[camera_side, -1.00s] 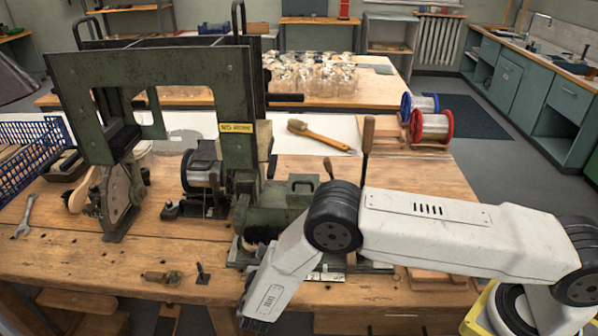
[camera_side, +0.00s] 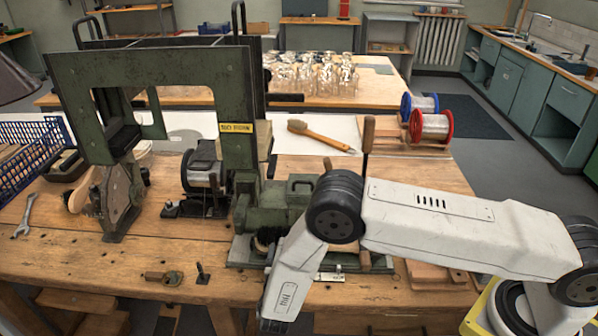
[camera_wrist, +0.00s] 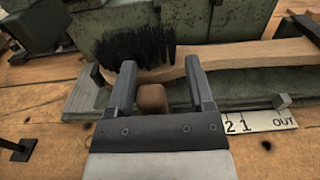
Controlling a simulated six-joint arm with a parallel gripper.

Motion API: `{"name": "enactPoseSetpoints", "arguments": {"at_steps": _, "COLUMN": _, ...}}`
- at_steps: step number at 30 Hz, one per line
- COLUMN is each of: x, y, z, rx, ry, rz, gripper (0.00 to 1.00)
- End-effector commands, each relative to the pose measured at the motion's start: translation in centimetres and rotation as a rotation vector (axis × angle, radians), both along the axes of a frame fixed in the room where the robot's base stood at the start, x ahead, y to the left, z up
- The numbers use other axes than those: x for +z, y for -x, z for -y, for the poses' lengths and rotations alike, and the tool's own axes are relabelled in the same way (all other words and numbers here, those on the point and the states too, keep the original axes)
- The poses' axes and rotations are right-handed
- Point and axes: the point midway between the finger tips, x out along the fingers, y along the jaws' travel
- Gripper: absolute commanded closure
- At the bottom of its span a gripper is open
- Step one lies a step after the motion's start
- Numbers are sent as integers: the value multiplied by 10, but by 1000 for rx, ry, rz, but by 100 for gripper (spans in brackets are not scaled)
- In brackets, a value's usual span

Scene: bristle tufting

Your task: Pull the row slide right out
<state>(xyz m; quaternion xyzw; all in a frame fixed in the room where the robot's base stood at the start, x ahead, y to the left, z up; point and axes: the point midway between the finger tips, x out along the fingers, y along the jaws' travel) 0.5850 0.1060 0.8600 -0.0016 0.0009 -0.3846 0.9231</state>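My gripper (camera_wrist: 160,66) is open in the wrist view, with one finger on each side of a small brown wooden knob (camera_wrist: 152,98). A gap shows between the knob and the right finger; the left finger is close to it. Beyond the knob lies a grey-green slide bed (camera_wrist: 225,120), with a white scale plate (camera_wrist: 262,121) reading 2, 1 and OUT. A wooden brush body (camera_wrist: 255,52) with black bristles (camera_wrist: 135,45) lies above it. In the side view my arm covers the knob and fingertips; the scale plate (camera_side: 330,277) shows beside it.
A green machine frame (camera_side: 235,90) stands behind and left. A lever with a wooden handle (camera_side: 368,135) rises behind my arm. Wooden blocks (camera_side: 430,275) lie to the right. A small brass-and-wood part (camera_side: 165,277) and a black peg (camera_side: 202,272) stand at the front left.

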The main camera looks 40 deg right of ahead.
Motion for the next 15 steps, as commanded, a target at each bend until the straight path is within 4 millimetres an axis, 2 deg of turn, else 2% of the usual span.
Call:
{"name": "enactPoseSetpoints", "arguments": {"at_steps": 8, "x": 1, "y": 1, "z": -4, "rx": 4, "ry": -2, "rz": 2, "gripper": 32}}
{"name": "enactPoseSetpoints", "arguments": {"at_steps": 15, "x": 1, "y": 16, "z": -19, "rx": 6, "ry": -2, "rz": 2, "gripper": 32}}
